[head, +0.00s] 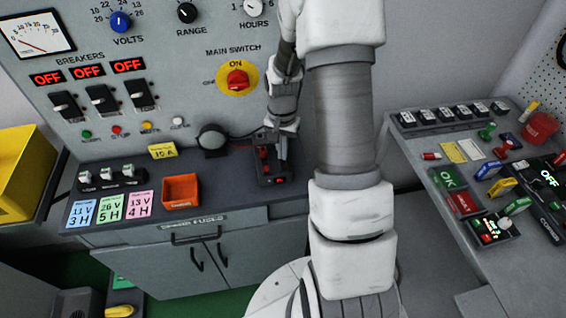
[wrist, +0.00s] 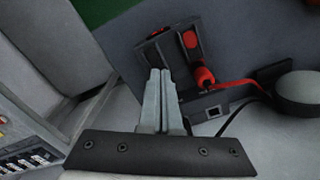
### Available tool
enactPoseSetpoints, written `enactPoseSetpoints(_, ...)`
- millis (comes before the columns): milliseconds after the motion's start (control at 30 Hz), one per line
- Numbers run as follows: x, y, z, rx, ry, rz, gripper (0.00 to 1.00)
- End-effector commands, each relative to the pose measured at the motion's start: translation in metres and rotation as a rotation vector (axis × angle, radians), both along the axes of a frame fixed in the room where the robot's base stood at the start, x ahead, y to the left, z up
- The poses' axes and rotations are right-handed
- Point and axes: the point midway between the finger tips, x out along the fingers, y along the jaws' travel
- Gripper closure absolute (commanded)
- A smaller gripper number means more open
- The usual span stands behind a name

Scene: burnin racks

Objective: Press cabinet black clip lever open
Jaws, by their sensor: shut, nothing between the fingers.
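The clip fixture (head: 277,181) is a dark block with black and red parts on the cabinet counter, below the main switch. In the wrist view a black clip part (wrist: 149,48) lies just beyond my fingertips, with a red-topped part (wrist: 190,42) to its right. A red plug-like piece (wrist: 205,78) with a red lead sits nearer. My gripper (wrist: 160,72) is shut and empty, its tips at or very near the black part. I cannot tell whether they touch. In the head view my gripper (head: 283,152) reaches down over the fixture and hides part of it.
A round dark object (head: 211,138) stands left of the fixture, with an orange bin (head: 181,191) further left. The panel wall (head: 190,80) rises close behind. A side bench (head: 440,150) with clips and switches stands at right. The counter between bin and fixture is clear.

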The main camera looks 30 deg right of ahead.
Motion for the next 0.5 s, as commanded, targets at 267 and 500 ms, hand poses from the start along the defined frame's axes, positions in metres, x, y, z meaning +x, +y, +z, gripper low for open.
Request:
enactPoseSetpoints(267, -0.0002, 0.0001, -0.0052, 0.001, 0.001, 0.000, 1.00)
enactPoseSetpoints(500, -0.0009, 0.0004, -0.0071, 0.001, 0.002, 0.000, 1.00)
